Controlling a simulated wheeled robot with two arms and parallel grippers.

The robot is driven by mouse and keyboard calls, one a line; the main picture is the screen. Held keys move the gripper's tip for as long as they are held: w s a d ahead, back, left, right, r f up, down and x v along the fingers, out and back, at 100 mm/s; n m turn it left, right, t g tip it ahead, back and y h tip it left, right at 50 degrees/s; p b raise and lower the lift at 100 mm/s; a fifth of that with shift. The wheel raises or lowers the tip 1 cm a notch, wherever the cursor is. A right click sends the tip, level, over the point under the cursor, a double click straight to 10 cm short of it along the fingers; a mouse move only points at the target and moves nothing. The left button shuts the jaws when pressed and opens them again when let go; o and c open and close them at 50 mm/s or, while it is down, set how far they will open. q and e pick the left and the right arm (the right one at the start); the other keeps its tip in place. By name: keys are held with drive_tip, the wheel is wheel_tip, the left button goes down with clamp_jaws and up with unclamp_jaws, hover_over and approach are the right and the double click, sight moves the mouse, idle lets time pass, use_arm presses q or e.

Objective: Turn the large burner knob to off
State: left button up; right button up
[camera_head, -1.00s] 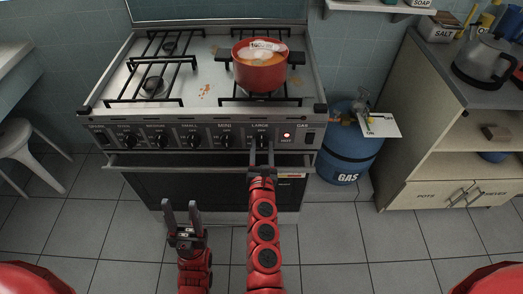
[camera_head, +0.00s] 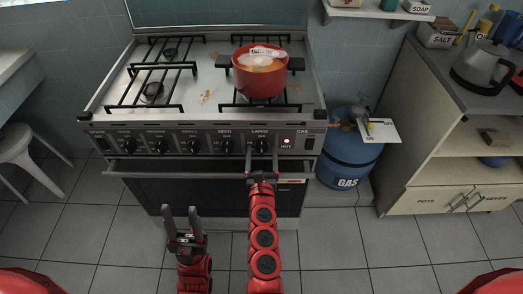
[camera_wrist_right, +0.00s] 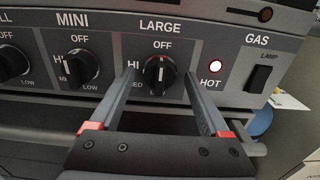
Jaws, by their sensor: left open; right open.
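The large burner knob (camera_head: 262,146) is a black dial under the LARGE label on the stove front. In the right wrist view the knob (camera_wrist_right: 159,72) has its grip bar about upright, with its pale mark toward OFF at the top. My right gripper (camera_head: 262,156) is open just in front of and slightly below the knob. In the right wrist view its fingers (camera_wrist_right: 160,84) stand either side of the knob, apart from it. My left gripper (camera_head: 181,212) is open and empty, low in front of the oven door.
A red light (camera_wrist_right: 215,66) labelled HOT glows beside the knob. A red pot (camera_head: 260,78) stands on the stove (camera_head: 205,95). The oven handle (camera_head: 200,172) runs below the knobs. A blue gas cylinder (camera_head: 348,160) stands at the right.

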drive_tip(key=s+b, duration=0.2)
drive_tip(key=s, duration=0.5)
idle(0.3)
drive_tip(key=shift+f, duration=0.1)
